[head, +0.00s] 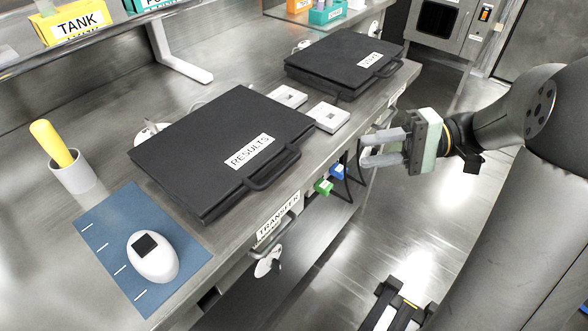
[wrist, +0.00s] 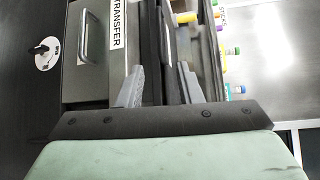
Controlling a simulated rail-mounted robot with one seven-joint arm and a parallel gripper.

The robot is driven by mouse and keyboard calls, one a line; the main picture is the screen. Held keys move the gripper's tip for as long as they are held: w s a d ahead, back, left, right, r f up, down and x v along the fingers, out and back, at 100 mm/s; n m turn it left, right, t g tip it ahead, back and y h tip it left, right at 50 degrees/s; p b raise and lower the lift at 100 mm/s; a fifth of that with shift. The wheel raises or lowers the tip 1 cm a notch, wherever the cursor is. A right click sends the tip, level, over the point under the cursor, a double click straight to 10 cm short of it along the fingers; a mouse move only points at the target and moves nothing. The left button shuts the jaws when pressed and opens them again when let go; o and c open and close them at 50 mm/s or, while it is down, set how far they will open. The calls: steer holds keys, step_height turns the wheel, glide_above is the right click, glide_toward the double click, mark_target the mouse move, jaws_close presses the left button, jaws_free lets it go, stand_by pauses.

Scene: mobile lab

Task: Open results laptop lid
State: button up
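The results laptop (head: 205,130) is a flat black case with a white RESULTS label and a handle (head: 272,168) on its front edge. It lies on the steel bench with its lid shut. My gripper (head: 363,149) is to the right of the laptop, out past the bench's front edge, and points left. Its two grey fingers are apart, with nothing seen held between them. In the wrist view my gripper (wrist: 160,82) also shows its fingers spread. A dark upright edge beyond them may be the laptop's front; I cannot tell surely.
A second black case (head: 340,62) lies farther back, with small white blocks (head: 327,117) between. A TRANSFER drawer (head: 278,218) is below the bench edge. Blue and green plugs (head: 324,187) hang there. A blue mat (head: 118,237) bears a white mouse-like device (head: 152,262).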

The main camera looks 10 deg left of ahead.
mark_target(290, 166)
steer(key=b+x, duration=0.1)
steer(key=x, duration=1.5)
steer(key=shift+s+a+b, duration=0.1)
steer(key=shift+s+b, duration=0.05)
steer(key=shift+b, duration=0.25)
jaws_close()
